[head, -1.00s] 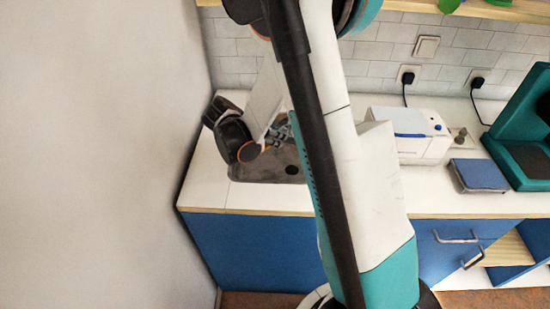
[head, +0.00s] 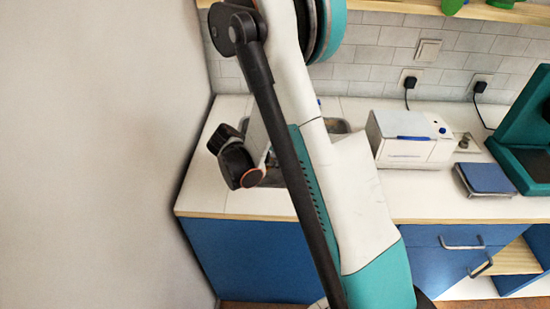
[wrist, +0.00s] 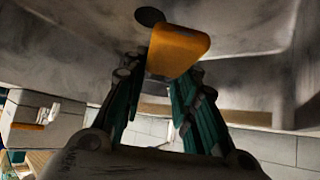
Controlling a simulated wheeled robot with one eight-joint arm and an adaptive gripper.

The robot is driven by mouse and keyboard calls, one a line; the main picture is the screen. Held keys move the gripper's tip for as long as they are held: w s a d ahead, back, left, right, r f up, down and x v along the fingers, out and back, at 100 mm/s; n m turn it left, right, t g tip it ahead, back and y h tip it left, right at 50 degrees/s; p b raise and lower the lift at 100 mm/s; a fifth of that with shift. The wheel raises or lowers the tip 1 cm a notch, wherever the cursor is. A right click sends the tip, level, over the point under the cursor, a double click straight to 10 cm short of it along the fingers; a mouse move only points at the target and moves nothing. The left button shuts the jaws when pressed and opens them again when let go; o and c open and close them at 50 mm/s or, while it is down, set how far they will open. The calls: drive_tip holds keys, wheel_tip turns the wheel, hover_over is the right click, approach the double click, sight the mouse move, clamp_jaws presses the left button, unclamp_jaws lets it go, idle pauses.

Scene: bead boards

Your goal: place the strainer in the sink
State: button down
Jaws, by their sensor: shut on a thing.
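In the wrist view an orange, flat-faced piece (wrist: 178,50), which looks like the strainer or its handle, sits between the tips of my gripper (wrist: 160,84). The teal fingers are shut on it. The rest of its shape is hidden. The grey sink basin (wrist: 235,38) fills the top of that view, with a dark round drain hole (wrist: 150,16) close to the orange piece. I cannot tell whether the piece touches the basin. In the head view my arm covers most of the sink (head: 340,126), and hides the gripper's fingers and the piece.
The white worktop (head: 205,188) has free room in front of the sink. To the right stand a white box-like device (head: 408,140), a blue-topped flat device (head: 486,178) and a large teal machine (head: 530,135). A plain wall (head: 100,150) stands close on the left.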

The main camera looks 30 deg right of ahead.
drive_tip(key=shift+s+f+b, duration=0.1)
drive_tip(key=shift+f+b, duration=0.45)
drive_tip(key=c, duration=1.3)
unclamp_jaws()
drive_tip(key=shift+f, duration=0.1)
drive_tip(key=shift+r+p, duration=0.4)
drive_tip(key=shift+p, duration=0.05)
drive_tip(key=p+v, duration=0.4)
drive_tip(key=v, duration=0.9)
drive_tip(key=s+a+r+n+t+y, duration=0.1)
drive_tip(key=s+a+r+n+y, duration=0.1)
drive_tip(key=s+r+n, duration=0.3)
drive_tip(key=s+a+r+n+t+y, duration=0.2)
drive_tip(key=s+a+r+n+y, duration=0.1)
drive_tip(key=s, duration=0.4)
drive_tip(key=s+a+r+n+t+y, duration=0.2)
drive_tip(key=s+r+n+y, duration=0.1)
drive_tip(key=s+r+n, duration=0.3)
drive_tip(key=shift+s+a+r+n+y, duration=0.15)
drive_tip(key=shift+r+n+y, duration=0.05)
drive_tip(key=shift+r+n, duration=0.3)
drive_tip(key=shift+s+a+r+n+y, duration=0.1)
drive_tip(key=shift+s+r+n+y, duration=0.1)
drive_tip(key=shift+r+n, duration=0.25)
